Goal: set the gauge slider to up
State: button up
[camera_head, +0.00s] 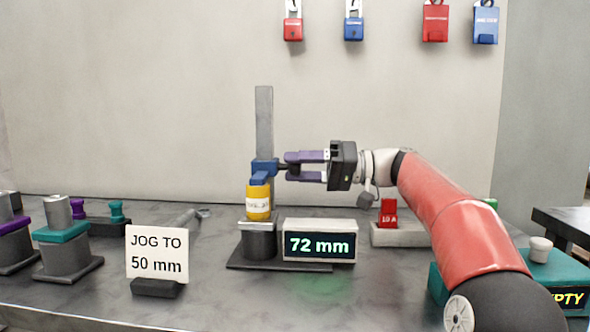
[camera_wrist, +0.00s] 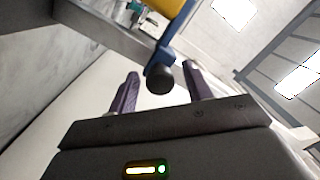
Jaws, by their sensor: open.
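The gauge is a grey upright post (camera_head: 264,118) on a dark base. A blue slider (camera_head: 264,167) sits on the post, with a dark round knob (camera_wrist: 160,80) on its right side. A yellow labelled cylinder (camera_head: 258,202) is just below the slider, above a dark pedestal (camera_head: 260,243). The gauge display (camera_head: 319,246) reads 72 mm. My gripper (camera_head: 290,167) comes from the right, level with the slider. Its purple fingers are open, one on each side of the knob, and in the wrist view (camera_wrist: 162,72) gaps show between knob and fingers.
A sign (camera_head: 158,254) reading "JOG TO 50 mm" stands front left of the gauge. Purple and teal fixtures (camera_head: 65,250) stand at the left. A red block (camera_head: 388,212) on a grey holder is at the right. Padlocks (camera_head: 354,28) and tags hang high on the wall.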

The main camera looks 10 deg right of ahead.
jog(key=shift+w+a, duration=0.1)
jog(key=shift+a, duration=0.3)
